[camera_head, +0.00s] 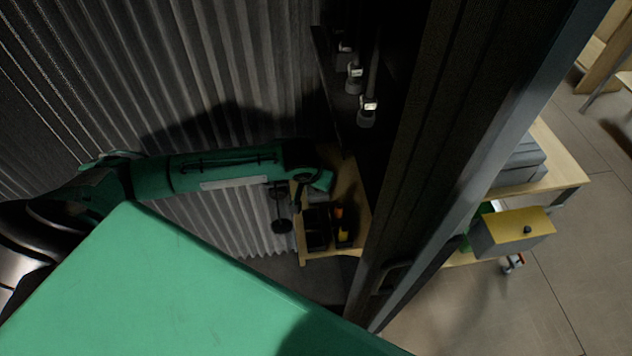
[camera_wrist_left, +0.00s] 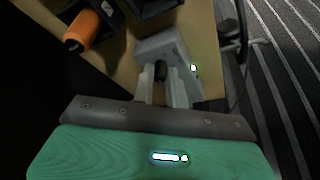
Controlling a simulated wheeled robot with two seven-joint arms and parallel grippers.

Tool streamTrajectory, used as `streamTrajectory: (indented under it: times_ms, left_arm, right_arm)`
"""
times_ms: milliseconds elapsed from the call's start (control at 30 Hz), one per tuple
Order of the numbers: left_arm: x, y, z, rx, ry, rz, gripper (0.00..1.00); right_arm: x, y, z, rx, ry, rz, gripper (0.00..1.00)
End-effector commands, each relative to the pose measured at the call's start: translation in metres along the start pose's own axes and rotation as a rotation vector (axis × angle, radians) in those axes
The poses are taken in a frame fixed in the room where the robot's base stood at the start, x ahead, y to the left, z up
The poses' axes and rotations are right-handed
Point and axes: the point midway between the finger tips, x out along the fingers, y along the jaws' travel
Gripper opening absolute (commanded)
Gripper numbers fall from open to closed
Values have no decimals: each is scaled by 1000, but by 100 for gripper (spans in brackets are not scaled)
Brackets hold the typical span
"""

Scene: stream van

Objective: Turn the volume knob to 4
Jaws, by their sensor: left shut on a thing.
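In the left wrist view, a grey box (camera_wrist_left: 168,45) with a small lit green-white light sits on a wooden shelf (camera_wrist_left: 202,22). A dark knob (camera_wrist_left: 161,71) is on the box. My left gripper (camera_wrist_left: 162,84) has its two grey fingers on either side of the knob, shut on it. No scale or number can be read, so the knob's setting cannot be told. In the head view my left arm reaches in from the left, and its gripper end (camera_head: 318,184) is dark at the shelf; the knob is hidden there. My right gripper is not in view.
Beside the box are dark bins (camera_head: 317,228) and an orange-handled tool (camera_wrist_left: 84,30). A corrugated wall (camera_head: 230,60) stands behind my arm. A dark door post (camera_head: 450,150) rises close on the right.

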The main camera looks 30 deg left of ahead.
Motion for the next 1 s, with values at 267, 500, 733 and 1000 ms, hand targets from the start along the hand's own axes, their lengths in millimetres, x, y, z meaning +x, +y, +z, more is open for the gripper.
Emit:
streamTrajectory:
  times_ms: [267, 500, 733, 1000]
  left_arm:
    - [-4, -2, -1, 130, -2, 53, 0]
    - [-4, -4, -2, 318, -1, 132, 0]
    - [-2, -5, -3, 492, 0, 204, 0]
    - [0, -6, -3, 642, 0, 266, 0]
  right_arm:
    - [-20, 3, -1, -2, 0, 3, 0]
    - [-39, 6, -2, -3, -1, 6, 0]
    - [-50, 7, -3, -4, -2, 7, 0]
    - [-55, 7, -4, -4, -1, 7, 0]
